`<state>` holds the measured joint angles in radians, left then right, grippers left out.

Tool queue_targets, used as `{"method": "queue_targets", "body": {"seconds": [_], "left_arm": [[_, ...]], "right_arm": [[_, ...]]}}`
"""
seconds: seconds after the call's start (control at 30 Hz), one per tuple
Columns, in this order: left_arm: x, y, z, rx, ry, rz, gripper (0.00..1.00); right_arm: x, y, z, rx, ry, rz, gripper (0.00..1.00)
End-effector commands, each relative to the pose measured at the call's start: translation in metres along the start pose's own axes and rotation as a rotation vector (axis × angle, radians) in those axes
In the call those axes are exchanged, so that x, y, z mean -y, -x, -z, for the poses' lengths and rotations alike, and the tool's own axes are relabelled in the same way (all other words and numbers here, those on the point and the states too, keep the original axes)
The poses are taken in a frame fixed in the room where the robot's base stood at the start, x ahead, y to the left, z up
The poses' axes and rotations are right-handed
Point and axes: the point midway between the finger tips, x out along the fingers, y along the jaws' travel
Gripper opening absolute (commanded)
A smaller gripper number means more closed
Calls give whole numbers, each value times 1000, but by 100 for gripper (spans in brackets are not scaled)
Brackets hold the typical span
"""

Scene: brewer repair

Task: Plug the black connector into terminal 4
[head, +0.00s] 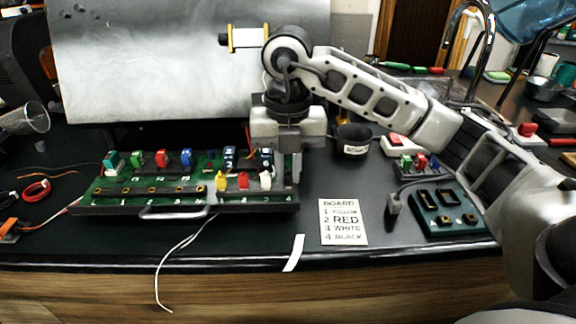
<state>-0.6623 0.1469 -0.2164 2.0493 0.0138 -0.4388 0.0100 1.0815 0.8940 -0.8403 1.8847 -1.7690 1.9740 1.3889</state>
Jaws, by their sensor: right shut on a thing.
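The green circuit board (100,198) lies on the dark bench at the left, with a numbered front strip. A yellow connector (221,181), a red connector (243,181) and a white connector (266,181) stand side by side in its right-hand row. My right gripper (290,172) points down at the right end of that row, by the place marked 4. It is shut on a small dark piece, apparently the black connector, mostly hidden by the fingers. I cannot tell whether that piece touches the terminal. My left gripper is not in view.
A card (343,222) lists yellow, red, white, black for 1 to 4. A black cup (354,140) stands behind.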

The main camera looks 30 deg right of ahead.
Motion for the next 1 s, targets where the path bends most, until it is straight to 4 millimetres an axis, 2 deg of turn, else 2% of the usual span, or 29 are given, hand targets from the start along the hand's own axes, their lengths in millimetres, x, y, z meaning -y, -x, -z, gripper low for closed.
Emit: {"method": "queue_targets", "body": {"seconds": [0.47,0.5,0.6,0.87,1.0], "left_arm": [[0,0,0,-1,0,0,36],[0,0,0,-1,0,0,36],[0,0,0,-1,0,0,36],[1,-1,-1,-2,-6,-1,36],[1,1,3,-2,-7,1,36]], "right_arm": [[0,0,0,1,0,-1,0],[0,0,0,1,0,-1,16],[0,0,0,1,0,-1,39],[0,0,0,1,0,-1,39],[0,6,0,1,-1,-1,39]]}}
